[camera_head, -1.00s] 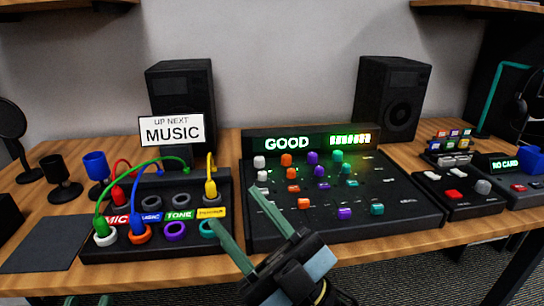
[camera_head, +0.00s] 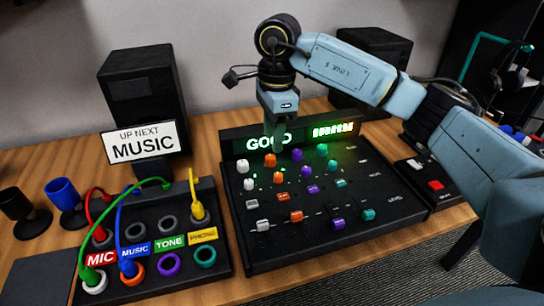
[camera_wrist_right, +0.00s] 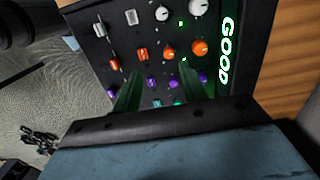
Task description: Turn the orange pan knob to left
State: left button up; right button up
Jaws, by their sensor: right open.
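The orange column on the black mixer holds an upper orange knob (camera_head: 270,160) and, just below it, a second orange knob (camera_head: 278,177); I cannot read which one is the pan knob. My right gripper (camera_head: 279,138) hangs fingers-down over the upper part of the mixer, open and empty, above the orange and purple columns. In the right wrist view, the upper orange knob (camera_wrist_right: 200,47) and the second orange knob (camera_wrist_right: 169,53) lie beyond the open green fingers. No contact with a knob is visible. My left gripper is out of view.
White knobs (camera_head: 243,165) stand to the left and purple knobs (camera_head: 297,155) to the right, close together. The display (camera_head: 268,143) reading GOOD rises behind. A patch box (camera_head: 200,277) with cables is at left, speakers (camera_head: 143,100) behind.

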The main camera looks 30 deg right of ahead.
aim_at(278, 175)
jog(key=shift+h, duration=0.4)
jog(key=f+b, duration=0.1)
jog(key=f, duration=0.2)
jog(key=d+f+b, duration=0.1)
jog(key=f, duration=0.3)
jog(key=f+b, duration=0.1)
jog(key=f, duration=0.3)
jog(key=shift+w+d+f, duration=0.2)
jog(key=shift+w+d, duration=0.05)
jog(key=shift+d, duration=0.15)
jog(key=shift+f+b, duration=0.3)
jog(key=shift+f, duration=0.15)
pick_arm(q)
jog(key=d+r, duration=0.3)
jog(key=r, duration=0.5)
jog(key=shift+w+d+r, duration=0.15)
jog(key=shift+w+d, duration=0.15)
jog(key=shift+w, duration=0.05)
pick_arm(e)
grip_shut()
